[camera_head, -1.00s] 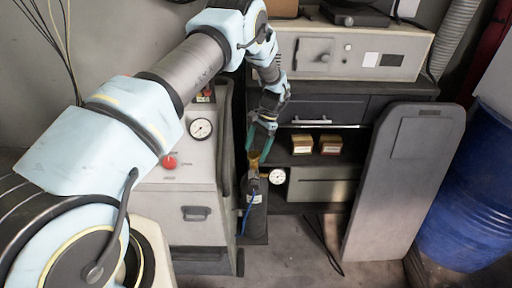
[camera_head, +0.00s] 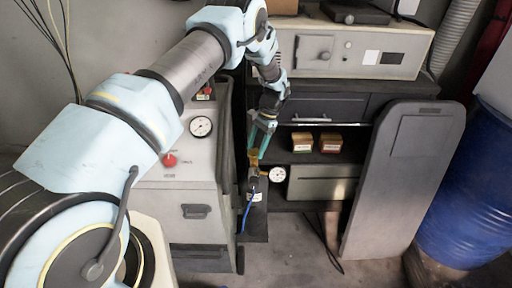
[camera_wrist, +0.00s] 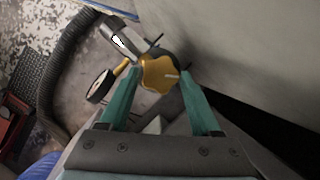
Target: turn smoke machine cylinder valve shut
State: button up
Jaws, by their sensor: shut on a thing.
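The smoke machine cylinder (camera_head: 257,212) is a dark upright bottle beside the grey-white machine cabinet in the head view. Its yellow valve knob (camera_head: 253,158) sits on top, and a round white gauge (camera_head: 278,174) is at its right. In the wrist view the scalloped yellow knob (camera_wrist: 159,74) with a pale mark lies between the teal fingertips. My gripper (camera_wrist: 158,82) is shut on the knob from above; in the head view my gripper (camera_head: 259,146) partly hides it. The black gauge (camera_wrist: 101,86) and metal fitting (camera_wrist: 120,40) show beside the knob.
The white cabinet (camera_head: 196,215) with a red knob stands close left of the cylinder. A dark shelf unit with two small boxes (camera_head: 316,143) is behind. A grey panel (camera_head: 400,180) and blue barrel (camera_head: 466,190) stand at right. Floor in front is mostly clear.

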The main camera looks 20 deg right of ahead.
jog(key=m+b, duration=0.1)
jog(key=m+t+b, duration=0.1)
jog(key=m, duration=0.1)
jog(key=shift+s+f+m+b, duration=0.1)
jog(key=shift+s+m+b, duration=0.1)
jog(key=shift+m+b, duration=0.15)
jog(key=shift+s+m+t+b, duration=0.15)
jog(key=shift+m+t+b, duration=0.65)
jog(key=shift+m, duration=1.15)
jog(key=o, duration=1.4)
jog(key=shift+c, duration=0.2)
jog(key=b+v, duration=0.3)
jog(key=v, duration=0.8)
jog(key=shift+s, duration=0.15)
jog(key=shift+a, duration=0.1)
